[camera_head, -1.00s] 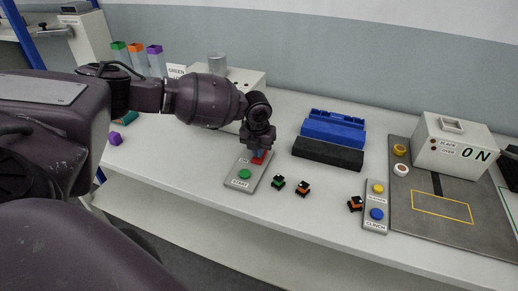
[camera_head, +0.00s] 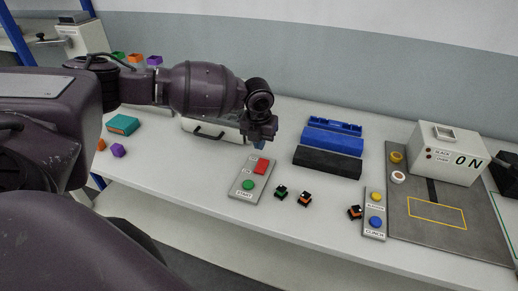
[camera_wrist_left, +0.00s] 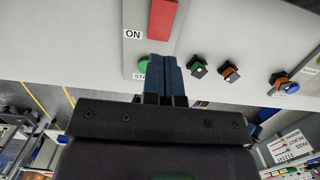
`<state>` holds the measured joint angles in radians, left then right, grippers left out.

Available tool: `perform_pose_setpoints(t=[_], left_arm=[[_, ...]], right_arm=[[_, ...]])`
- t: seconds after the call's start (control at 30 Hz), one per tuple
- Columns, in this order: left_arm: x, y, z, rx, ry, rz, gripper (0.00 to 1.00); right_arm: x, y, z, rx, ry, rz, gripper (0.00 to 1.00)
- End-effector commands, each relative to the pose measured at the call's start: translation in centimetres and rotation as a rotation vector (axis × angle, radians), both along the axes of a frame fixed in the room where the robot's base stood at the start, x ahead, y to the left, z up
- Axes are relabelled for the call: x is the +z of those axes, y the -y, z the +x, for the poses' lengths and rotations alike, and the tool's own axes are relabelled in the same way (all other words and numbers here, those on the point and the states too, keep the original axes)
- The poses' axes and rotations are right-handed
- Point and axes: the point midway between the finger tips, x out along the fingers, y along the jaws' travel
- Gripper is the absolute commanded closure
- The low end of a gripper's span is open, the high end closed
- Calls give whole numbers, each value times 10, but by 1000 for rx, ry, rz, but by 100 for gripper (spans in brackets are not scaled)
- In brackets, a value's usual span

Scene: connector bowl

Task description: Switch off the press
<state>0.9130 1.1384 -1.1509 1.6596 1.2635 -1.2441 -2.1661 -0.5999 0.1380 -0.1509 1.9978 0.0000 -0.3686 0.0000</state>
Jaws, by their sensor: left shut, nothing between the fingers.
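A grey control panel (camera_head: 238,186) lies on the bench with a red switch (camera_head: 261,166) and a green START button (camera_head: 248,185). In the left wrist view the red switch (camera_wrist_left: 163,18) has the word ON beside it, and the green button (camera_wrist_left: 143,66) is partly hidden by my fingers. My left gripper (camera_head: 261,146) is shut and empty, raised above the red end of the panel and apart from it. Its blue fingers also show in the left wrist view (camera_wrist_left: 164,72). My right gripper is out of view.
Small green (camera_head: 281,191) and orange (camera_head: 305,198) connectors lie right of the panel. Blue (camera_head: 333,141) and black (camera_head: 327,161) blocks stand behind them. Another panel (camera_head: 374,212) has yellow and blue buttons. A white container (camera_head: 212,132) stands behind my left arm.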

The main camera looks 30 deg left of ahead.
Motion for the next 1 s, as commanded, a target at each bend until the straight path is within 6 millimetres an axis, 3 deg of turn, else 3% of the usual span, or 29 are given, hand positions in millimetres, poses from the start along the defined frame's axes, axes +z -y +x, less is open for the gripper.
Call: perform_pose_setpoints(t=[0.1, 0.33, 0.87, 1.0], left_arm=[[23, 1, -2, 0, 3, -1, 100], [48, 1, -5, 0, 1, -1, 100], [53, 3, -4, -2, 5, -1, 100], [52, 22, 8, -33, 29, -14, 100]], right_arm=[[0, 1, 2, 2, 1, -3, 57], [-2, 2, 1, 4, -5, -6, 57], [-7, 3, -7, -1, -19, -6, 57], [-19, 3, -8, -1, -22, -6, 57]])
